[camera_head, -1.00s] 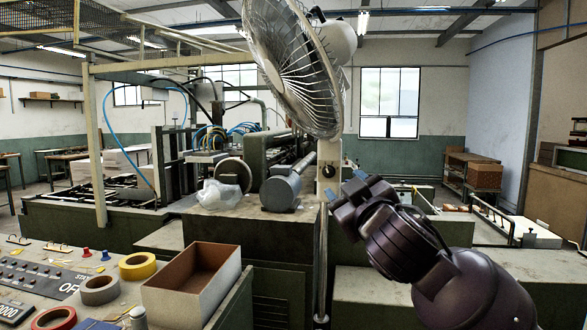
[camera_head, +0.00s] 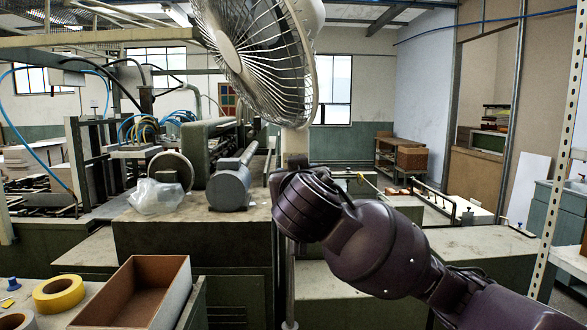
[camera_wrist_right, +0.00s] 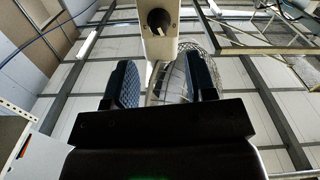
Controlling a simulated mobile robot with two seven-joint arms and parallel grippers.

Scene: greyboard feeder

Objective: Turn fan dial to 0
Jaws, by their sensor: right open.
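The white pedestal fan (camera_head: 262,60) stands at the centre of the head view, its caged head high on a pale post (camera_head: 295,143). The black fan dial (camera_wrist_right: 158,20) with a light pointer mark shows on the post at the top of the right wrist view. In the head view my right gripper and arm hide the dial. My right gripper (camera_wrist_right: 163,85) is open and empty. The post and dial appear beyond its blue fingertips, apart from them. In the head view the gripper (camera_head: 277,183) is mostly hidden behind my purple wrist. My left gripper is not in view.
An open cardboard box (camera_head: 140,295) and a yellow tape roll (camera_head: 58,293) sit at the lower left. A grey motor (camera_head: 230,185) and a clear plastic bag (camera_head: 157,197) rest on the machine behind. A perforated metal upright (camera_head: 552,190) stands at the right.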

